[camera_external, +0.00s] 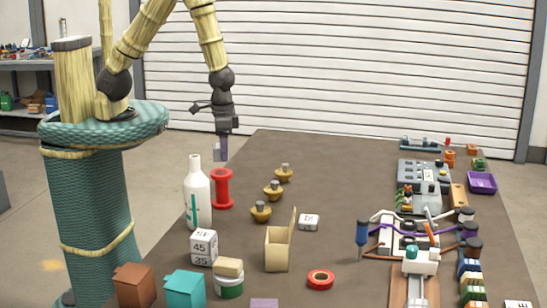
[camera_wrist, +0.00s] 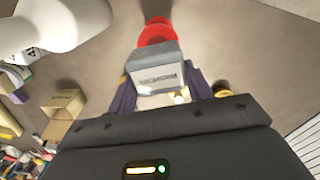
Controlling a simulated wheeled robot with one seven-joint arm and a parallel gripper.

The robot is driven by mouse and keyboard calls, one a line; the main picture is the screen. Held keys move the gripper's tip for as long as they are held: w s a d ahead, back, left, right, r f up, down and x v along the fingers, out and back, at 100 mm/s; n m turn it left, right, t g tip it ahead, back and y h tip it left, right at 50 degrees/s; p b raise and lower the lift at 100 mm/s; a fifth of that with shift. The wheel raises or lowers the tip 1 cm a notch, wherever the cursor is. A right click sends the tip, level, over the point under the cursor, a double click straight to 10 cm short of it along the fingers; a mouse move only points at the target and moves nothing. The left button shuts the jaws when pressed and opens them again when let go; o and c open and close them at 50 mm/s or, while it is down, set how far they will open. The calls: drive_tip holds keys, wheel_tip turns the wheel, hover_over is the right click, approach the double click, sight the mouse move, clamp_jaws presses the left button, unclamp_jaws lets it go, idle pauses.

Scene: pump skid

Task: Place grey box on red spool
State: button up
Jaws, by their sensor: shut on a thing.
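My gripper (camera_external: 221,148) hangs pointing down above the left back part of the table. In the wrist view, its dark fingers (camera_wrist: 160,84) are shut on the grey box (camera_wrist: 154,72), one on each side. The red spool (camera_external: 221,188) stands upright on the table beside the white bottle, below my gripper with a gap between. In the wrist view the red spool (camera_wrist: 156,31) shows just beyond the box, which partly hides it. The box is small and hard to tell from the fingers in the external view.
A tall white bottle (camera_external: 197,195) stands close to the spool's left. Several yellow knobbed pieces (camera_external: 273,189) stand to its right. A tan open box (camera_external: 277,249), labelled white blocks (camera_external: 203,246) and a red tape roll (camera_external: 320,279) lie nearer. Equipment fills the right side.

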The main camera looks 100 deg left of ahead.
drive_tip(key=shift+f+p, duration=0.3)
drive_tip(key=shift+f, duration=1.75)
drive_tip(key=shift+f, duration=0.2)
drive_tip(key=o, duration=1)
drive_tip(key=shift+r, duration=0.1)
wheel_tip(320, 180, up, 12)
drive_tip(key=shift+r+b, duration=0.1)
drive_tip(key=shift+b, duration=0.7)
